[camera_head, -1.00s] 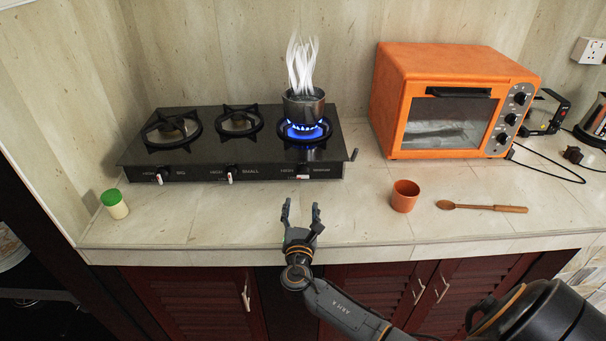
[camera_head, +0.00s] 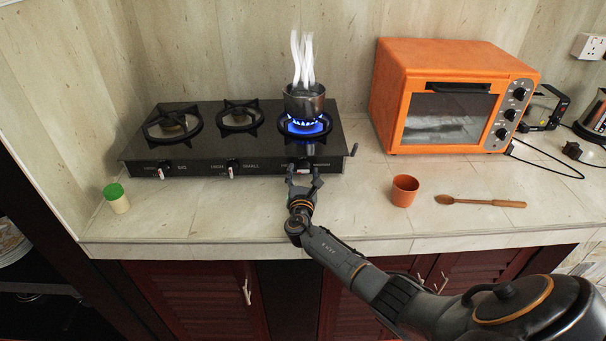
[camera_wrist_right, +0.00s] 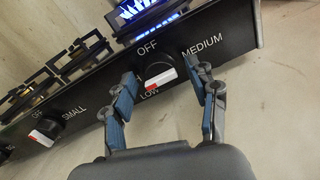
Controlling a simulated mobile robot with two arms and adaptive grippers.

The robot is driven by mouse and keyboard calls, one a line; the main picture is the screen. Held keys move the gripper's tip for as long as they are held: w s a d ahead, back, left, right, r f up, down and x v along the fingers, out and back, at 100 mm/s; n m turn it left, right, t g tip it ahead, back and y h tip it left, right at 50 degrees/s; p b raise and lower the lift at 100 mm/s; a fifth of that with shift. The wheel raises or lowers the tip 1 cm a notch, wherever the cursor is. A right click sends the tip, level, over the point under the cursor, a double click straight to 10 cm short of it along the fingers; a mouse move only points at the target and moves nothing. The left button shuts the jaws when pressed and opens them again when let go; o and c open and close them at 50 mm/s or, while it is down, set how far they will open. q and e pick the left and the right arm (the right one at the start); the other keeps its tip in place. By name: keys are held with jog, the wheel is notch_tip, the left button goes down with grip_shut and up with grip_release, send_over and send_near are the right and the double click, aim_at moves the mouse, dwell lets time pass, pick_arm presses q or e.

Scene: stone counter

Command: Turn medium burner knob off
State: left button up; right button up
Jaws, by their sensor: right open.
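The black gas stove (camera_head: 200,172) stands against the back wall. Its right burner (camera_head: 305,126) burns with a blue flame under a steaming metal pot (camera_head: 304,101). The medium knob (camera_wrist_right: 160,76) is black with a white and red pointer, between the OFF and LOW labels in the right wrist view. My right gripper (camera_head: 304,177) is open at the stove's front panel. In the right wrist view its fingers (camera_wrist_right: 165,90) stand on either side of the medium knob; I cannot tell whether they touch it. My left gripper is not in view.
The small knob (camera_wrist_right: 47,131) and big knob (camera_head: 163,170) sit further left on the panel. An orange cup (camera_head: 404,190), a wooden spoon (camera_head: 480,201) and an orange oven (camera_head: 450,95) are to the right. A green-lidded jar (camera_head: 115,197) stands at the left.

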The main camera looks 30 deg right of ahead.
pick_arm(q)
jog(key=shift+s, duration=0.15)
pick_arm(e)
jog(key=c, duration=1.1)
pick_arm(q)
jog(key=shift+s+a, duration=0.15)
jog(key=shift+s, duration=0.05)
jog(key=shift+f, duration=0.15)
pick_arm(e)
jog(key=m+b, duration=0.3)
jog(key=shift+s+f+m, duration=0.1)
jog(key=shift+m, duration=0.3)
jog(key=m+b, duration=0.4)
jog(key=m, duration=0.1)
jog(key=shift+y, duration=0.3)
jog(key=m+b, duration=0.3)
jog(key=m, duration=0.1)
jog(key=shift+d+m, duration=0.1)
jog(key=shift+m, duration=0.2)
pick_arm(q)
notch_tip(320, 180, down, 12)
jog(key=b, duration=0.2)
pick_arm(e)
jog(key=shift+m+y, duration=0.3)
jog(key=shift+m, duration=1.6)
jog(key=shift+r, duration=0.2)
